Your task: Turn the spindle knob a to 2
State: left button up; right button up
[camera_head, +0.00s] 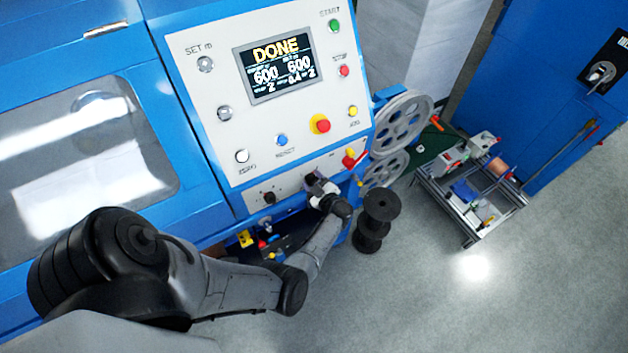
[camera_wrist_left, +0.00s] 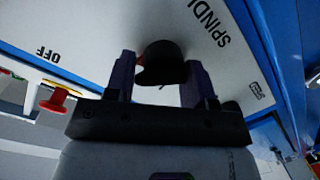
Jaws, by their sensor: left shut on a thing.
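The spindle knob (camera_wrist_left: 160,58) is black and round, on the white panel in the left wrist view, beside printed letters starting "SPINDL". My left gripper (camera_wrist_left: 158,76) has one finger on each side of it and is shut on it. In the head view my left gripper (camera_head: 315,183) is at the lower strip of the machine's panel and hides most of the knob. The knob's pointer and scale cannot be read. The screen (camera_head: 278,70) reads "DONE", with 600 twice and smaller figures 2, 0.4 and 2. My right gripper is not in view.
Another small black knob (camera_head: 268,197) sits left of my gripper. A red-handled switch (camera_head: 350,160) is close on its right. A red mushroom button (camera_head: 320,124) is above. Grey pulleys (camera_head: 402,122) and a black spool (camera_head: 380,205) stand to the right. A parts cart (camera_head: 505,212) is farther right.

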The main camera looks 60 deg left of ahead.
pick_arm(q)
jog(key=shift+s+f, duration=0.15)
jog(key=shift+f, duration=0.05)
jog(key=o, duration=0.8)
jog(key=shift+s+d, duration=0.1)
jog(key=shift+c, duration=0.2)
jog(key=shift+r, duration=0.1)
jog(key=shift+d+r, duration=0.1)
jog(key=shift+d, duration=0.1)
jog(key=d+p, duration=0.2)
jog(key=d, duration=0.5)
jog(key=shift+r, duration=0.3)
